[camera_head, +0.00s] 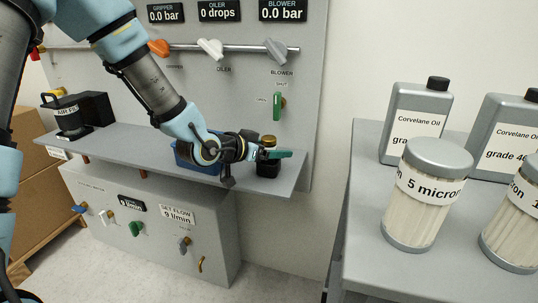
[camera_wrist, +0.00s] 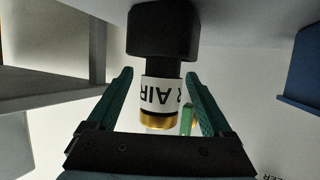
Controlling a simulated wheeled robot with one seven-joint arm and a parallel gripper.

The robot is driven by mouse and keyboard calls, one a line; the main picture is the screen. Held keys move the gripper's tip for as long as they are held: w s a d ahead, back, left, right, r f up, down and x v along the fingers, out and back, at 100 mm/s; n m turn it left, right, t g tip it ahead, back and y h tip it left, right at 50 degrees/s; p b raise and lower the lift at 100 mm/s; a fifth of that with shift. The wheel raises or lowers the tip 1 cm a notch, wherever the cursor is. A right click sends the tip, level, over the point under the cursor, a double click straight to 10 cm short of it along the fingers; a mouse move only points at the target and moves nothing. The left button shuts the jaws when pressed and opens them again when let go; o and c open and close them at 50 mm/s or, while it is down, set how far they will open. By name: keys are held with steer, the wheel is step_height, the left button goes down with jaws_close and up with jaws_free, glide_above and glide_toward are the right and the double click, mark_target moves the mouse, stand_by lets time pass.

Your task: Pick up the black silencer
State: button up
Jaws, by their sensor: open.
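A black fitting with a square base, a white label and a brass-coloured end (camera_head: 268,166) stands upright at the right end of the grey shelf. It is the likeliest black silencer, but the label is only partly readable ("AIR"). In the wrist view, where it shows upside down, the fitting (camera_wrist: 162,92) sits between the two teal fingers. My gripper (camera_head: 278,154) is open at it, and in the wrist view the gripper (camera_wrist: 159,76) has a finger on each side with visible gaps. My gripper partly hides the fitting in the head view.
A blue bin (camera_head: 185,158) stands on the shelf (camera_head: 135,142) left of the fitting. A green valve handle (camera_head: 279,107) is on the panel behind. A black unit (camera_head: 84,110) sits at the shelf's left. Oil bottles (camera_head: 415,115) and filter jars (camera_head: 427,205) stand on the right table.

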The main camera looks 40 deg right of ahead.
steer(key=shift+w+d+f, duration=0.15)
steer(key=shift+d+f, duration=0.15)
steer(key=shift+d, duration=0.3)
steer(key=shift+c, duration=0.4)
jaws_close()
